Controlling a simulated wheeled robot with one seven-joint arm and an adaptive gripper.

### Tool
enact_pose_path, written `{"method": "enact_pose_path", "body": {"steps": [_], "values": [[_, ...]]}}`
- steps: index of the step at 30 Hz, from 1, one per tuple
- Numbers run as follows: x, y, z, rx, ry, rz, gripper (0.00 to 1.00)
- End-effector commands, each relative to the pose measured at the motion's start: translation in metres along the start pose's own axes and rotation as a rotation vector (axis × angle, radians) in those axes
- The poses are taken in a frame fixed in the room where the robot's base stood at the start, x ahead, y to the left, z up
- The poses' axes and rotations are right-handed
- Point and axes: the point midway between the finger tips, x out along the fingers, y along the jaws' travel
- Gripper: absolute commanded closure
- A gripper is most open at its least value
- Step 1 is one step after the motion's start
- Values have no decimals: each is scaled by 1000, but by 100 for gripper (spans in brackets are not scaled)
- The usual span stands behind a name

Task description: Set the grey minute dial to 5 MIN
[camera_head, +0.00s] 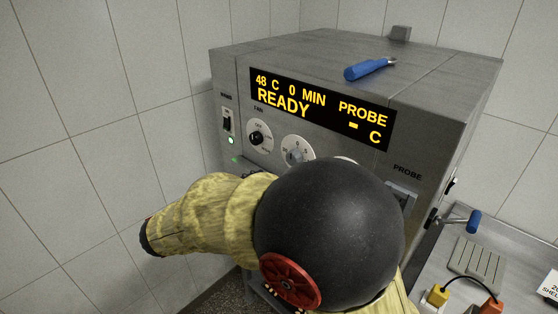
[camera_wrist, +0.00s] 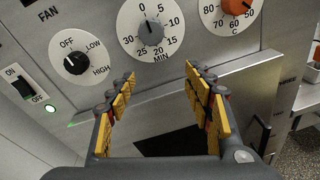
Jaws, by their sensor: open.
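The grey minute dial (camera_wrist: 150,28) is a grey knob on a white round scale marked 0 to 30 MIN, at the top middle of the wrist view. Its pointer is up near 0. In the head view the dial (camera_head: 296,151) shows just above my arm, partly covered. The display (camera_head: 318,108) reads 48 C, 0 MIN, READY, PROBE - C. My gripper (camera_wrist: 160,78) is open and empty, its yellow-padded fingers apart, just below the dial in the wrist view and not visibly touching it. In the head view my arm hides the gripper.
The black fan knob (camera_wrist: 75,63) is left of the dial and points to OFF. The orange temperature knob (camera_wrist: 236,6) is to its right. An ON/OFF switch (camera_wrist: 22,86) sits far left. A blue-handled tool (camera_head: 369,69) lies on top of the cabinet.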

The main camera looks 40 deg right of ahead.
Motion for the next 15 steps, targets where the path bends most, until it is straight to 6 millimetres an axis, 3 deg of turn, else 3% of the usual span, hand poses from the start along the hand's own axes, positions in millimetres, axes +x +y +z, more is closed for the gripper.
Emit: {"method": "enact_pose_path", "body": {"steps": [1, 4, 8, 15], "values": [[-1, 9, 17, -19, -52, 23, 48], [-3, 14, 38, -78, -128, 35, 48], [3, 12, 40, -107, -133, 24, 48], [36, 12, 43, -104, -131, 22, 48]]}}
